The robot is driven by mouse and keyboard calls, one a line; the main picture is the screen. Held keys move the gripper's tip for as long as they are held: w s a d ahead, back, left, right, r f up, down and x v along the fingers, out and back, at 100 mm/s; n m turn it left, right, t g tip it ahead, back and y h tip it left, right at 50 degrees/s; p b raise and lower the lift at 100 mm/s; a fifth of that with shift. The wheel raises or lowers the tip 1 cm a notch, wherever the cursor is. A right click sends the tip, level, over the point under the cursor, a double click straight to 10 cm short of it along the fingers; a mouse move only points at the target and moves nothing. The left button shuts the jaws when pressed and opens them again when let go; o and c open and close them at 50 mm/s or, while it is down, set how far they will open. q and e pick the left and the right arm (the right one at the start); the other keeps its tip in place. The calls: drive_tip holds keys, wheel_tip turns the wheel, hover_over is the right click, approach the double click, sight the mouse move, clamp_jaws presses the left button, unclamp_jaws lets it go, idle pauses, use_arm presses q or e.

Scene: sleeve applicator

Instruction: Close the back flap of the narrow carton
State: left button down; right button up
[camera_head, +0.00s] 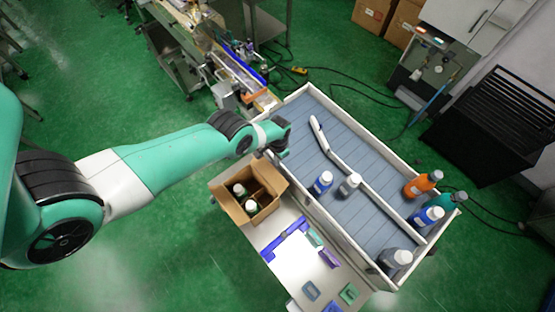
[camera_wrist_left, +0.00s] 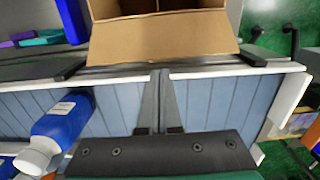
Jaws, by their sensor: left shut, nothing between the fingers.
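The open brown carton (camera_head: 222,201) stands on the white table left of the conveyor, with white-capped bottles inside. In the left wrist view, the carton (camera_wrist_left: 170,7) is at the top, and one flap (camera_wrist_left: 165,38) leans outward toward my gripper. My left gripper (camera_head: 283,153) is just beyond the carton's far right corner, over the conveyor's edge. In the wrist view its fingers (camera_wrist_left: 161,76) are together and empty, pointing at the flap, seemingly a little short of it. My right gripper is not in view.
The grey conveyor (camera_head: 295,115) has white side walls and a white divider rail (camera_head: 322,133). A blue bottle (camera_head: 323,182) and a grey bottle (camera_head: 349,185) stand on it near the carton. Blue and green pieces lie on the table.

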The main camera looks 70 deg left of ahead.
sight(270, 172)
use_arm(q)
wheel_tip(270, 172, down, 3)
drive_tip(key=shift+f+b, duration=0.1)
drive_tip(key=shift+b, duration=0.65)
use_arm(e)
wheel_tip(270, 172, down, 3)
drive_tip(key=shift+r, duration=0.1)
